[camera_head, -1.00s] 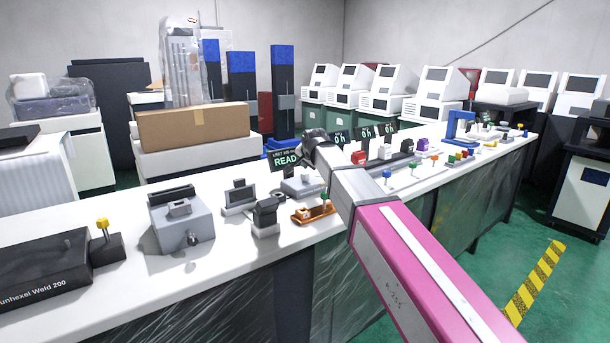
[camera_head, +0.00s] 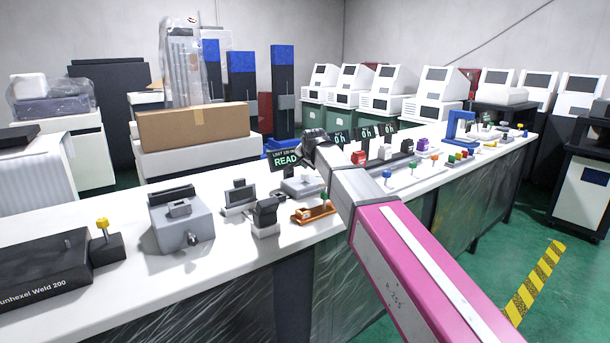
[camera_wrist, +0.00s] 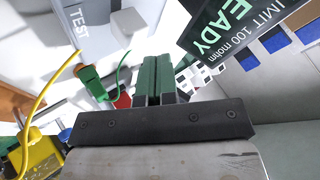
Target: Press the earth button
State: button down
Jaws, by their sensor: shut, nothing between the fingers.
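My gripper (camera_wrist: 155,62) is shut and empty in the wrist view, its dark fingers pointing up the picture. A pale tester box marked TEST (camera_wrist: 88,30) lies ahead and left of the fingers. A display reading READY and LIMIT 100 mohm (camera_wrist: 225,30) is to the right. It also shows in the head view (camera_head: 285,160), beside my wrist. A green clip with a cable (camera_wrist: 92,82), a red part (camera_wrist: 122,100) and a yellow part (camera_wrist: 38,155) lie left of the fingers. No label reading earth is legible, so I cannot tell which part is that button. The head view hides the fingertips.
The white bench (camera_head: 110,300) holds a grey box (camera_head: 181,218), a dark unit (camera_head: 45,275) marked Weld 200 and an orange tray (camera_head: 313,212). Small coloured parts crowd the bench right of my arm. A cardboard box (camera_head: 193,130) stands behind.

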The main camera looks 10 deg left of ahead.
aim_at(307, 173)
jog(key=shift+f, duration=0.15)
jog(key=shift+f, duration=0.25)
jog(key=shift+f, duration=0.55)
dwell(1.0)
jog(key=shift+r, duration=0.1)
dwell(0.4)
jog(key=shift+r, duration=0.85)
jog(key=shift+r, duration=0.1)
jog(key=shift+r, duration=2.45)
